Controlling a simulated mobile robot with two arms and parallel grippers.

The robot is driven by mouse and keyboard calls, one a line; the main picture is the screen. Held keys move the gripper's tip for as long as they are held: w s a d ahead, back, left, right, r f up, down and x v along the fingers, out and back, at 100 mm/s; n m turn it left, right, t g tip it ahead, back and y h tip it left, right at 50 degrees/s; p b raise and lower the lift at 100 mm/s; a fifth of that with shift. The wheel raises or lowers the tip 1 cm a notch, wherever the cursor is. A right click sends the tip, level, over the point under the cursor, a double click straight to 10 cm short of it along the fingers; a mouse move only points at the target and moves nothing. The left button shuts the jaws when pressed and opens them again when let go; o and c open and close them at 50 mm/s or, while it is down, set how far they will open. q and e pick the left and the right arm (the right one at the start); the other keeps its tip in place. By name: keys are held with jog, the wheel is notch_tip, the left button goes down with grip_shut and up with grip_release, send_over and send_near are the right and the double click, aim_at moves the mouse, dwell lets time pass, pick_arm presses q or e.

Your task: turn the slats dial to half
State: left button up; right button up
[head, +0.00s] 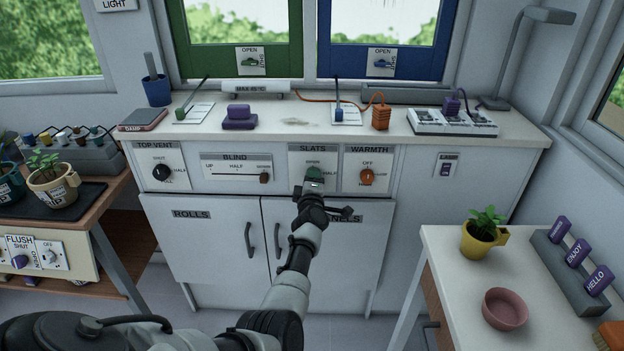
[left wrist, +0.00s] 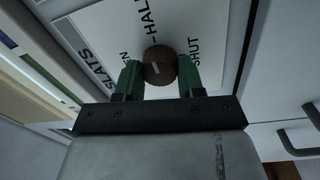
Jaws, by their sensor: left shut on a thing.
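The slats panel (head: 300,154) is a white plate on the cabinet front, with the words OPEN, HALF and SHUT. In the left wrist view the slats dial (left wrist: 160,56) is a round brown knob with a short pale mark on its face. I cannot tell for sure which word the mark points at. My left gripper (head: 315,174) is at the panel, its green fingers on both sides of the knob, shut on it. In the head view the gripper mostly hides the dial. My right gripper is not in view.
The warmth dial (head: 367,177) is close on the right, the blind slider (head: 264,178) on the left, and the top vent dial (head: 161,172) farther left. Cabinet doors with handles (head: 249,240) lie below. A side table (head: 455,285) with a potted plant stands at right.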

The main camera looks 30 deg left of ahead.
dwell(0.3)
pick_arm(q)
jog(key=o, duration=0.9)
jog(key=shift+w+d, duration=0.1)
jog(key=p+v, duration=0.6)
jog(key=v, duration=0.5)
jog(key=shift+p, duration=0.3)
jog(key=shift+f, duration=0.1)
